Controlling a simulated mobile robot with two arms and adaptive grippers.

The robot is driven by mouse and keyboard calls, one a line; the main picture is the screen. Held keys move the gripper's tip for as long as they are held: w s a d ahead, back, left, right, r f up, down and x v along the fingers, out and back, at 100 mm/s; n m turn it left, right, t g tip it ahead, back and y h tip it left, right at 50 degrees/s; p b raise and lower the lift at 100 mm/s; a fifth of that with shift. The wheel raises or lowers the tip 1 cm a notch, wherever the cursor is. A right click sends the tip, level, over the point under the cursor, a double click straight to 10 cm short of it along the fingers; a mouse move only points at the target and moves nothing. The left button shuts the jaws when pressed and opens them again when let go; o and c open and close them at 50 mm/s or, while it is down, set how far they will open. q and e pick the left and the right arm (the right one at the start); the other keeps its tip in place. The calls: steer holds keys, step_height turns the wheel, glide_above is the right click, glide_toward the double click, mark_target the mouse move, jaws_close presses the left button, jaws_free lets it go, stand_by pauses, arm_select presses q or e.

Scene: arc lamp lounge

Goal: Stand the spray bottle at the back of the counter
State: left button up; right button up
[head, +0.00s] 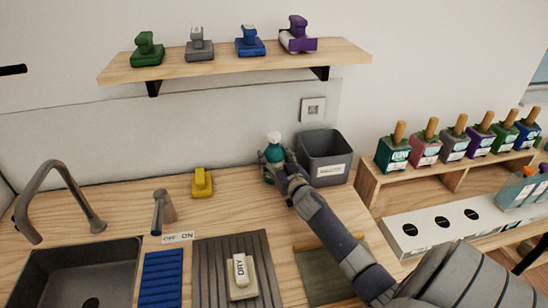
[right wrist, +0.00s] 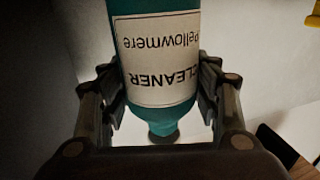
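The spray bottle (head: 275,152) is teal with a white top and is upright near the back edge of the wooden counter (head: 225,212), left of the grey bin. My right gripper (head: 280,172) is around its body, with a finger on each side. In the right wrist view the bottle (right wrist: 158,60) shows a white CLEANER label, upside down in the picture, and the finger pads of the gripper (right wrist: 162,100) press close on both sides. The bottle's base is mostly hidden in the head view; I cannot tell whether it touches the counter. My left gripper is out of view.
A grey bin (head: 325,158) stands just right of the bottle. A yellow object (head: 202,183) sits left, with clear counter between. A shelf (head: 235,62) hangs above. The sink (head: 80,275), faucet (head: 50,195) and ribbed drying board (head: 215,265) lie nearer.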

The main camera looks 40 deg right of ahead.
steer(key=shift+o, duration=0.7)
steer(key=b+v, duration=0.1)
steer(key=v, duration=1.1)
steer(key=shift+r, duration=0.15)
